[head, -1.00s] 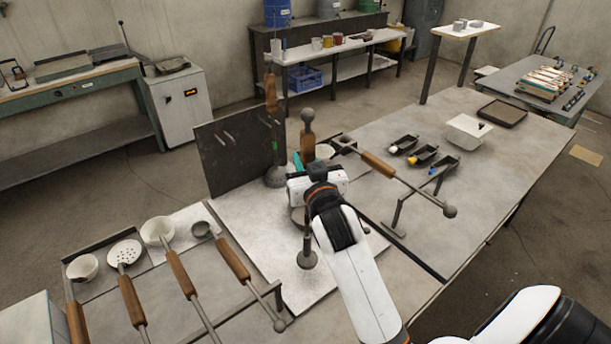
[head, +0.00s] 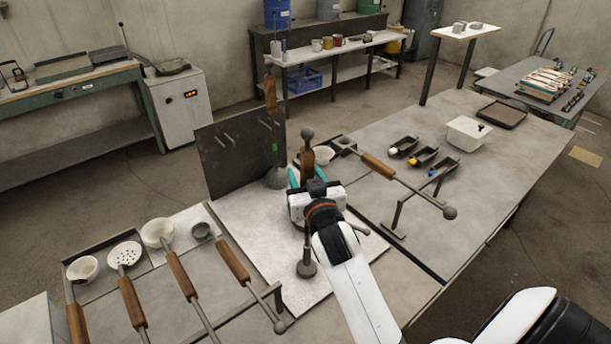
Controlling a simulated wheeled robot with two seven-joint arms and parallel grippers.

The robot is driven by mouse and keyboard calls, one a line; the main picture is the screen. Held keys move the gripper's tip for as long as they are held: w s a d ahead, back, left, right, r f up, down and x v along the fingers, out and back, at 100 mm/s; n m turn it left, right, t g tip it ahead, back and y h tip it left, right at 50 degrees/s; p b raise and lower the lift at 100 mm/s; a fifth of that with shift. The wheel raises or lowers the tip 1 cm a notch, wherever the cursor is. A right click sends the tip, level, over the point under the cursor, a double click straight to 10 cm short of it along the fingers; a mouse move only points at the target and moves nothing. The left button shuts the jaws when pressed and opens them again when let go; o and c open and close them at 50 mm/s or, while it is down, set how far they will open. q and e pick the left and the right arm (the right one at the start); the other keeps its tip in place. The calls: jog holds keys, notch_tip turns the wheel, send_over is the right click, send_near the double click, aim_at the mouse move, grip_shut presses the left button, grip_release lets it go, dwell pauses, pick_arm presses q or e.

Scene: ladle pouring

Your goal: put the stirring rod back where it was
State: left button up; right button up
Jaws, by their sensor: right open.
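An upright rod with a ball top and a wooden handle (head: 308,158), which I take to be the stirring rod, stands behind my right gripper (head: 309,176). The gripper is open, with its teal fingers on either side of the handle's lower part. The gripper hides the rod's middle. A dark round foot (head: 306,268) shows below the gripper, over the pale board; I cannot tell for certain that it is the rod's lower end. A similar upright tool with a wooden handle (head: 271,92) stands by the dark panel. My left gripper is not in view.
Several wooden-handled ladles (head: 184,277) lie at the front left. A long wooden-handled tool (head: 378,166) rests on a stand right of the gripper. Small black trays (head: 422,157) and a white box (head: 467,134) stand further right. The dark panel (head: 228,155) rises behind left.

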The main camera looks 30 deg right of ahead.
jog(key=shift+r, duration=0.1)
jog(key=shift+s, duration=0.15)
jog(key=b+v, duration=0.3)
jog(key=v, duration=0.8)
jog(key=shift+s, duration=0.3)
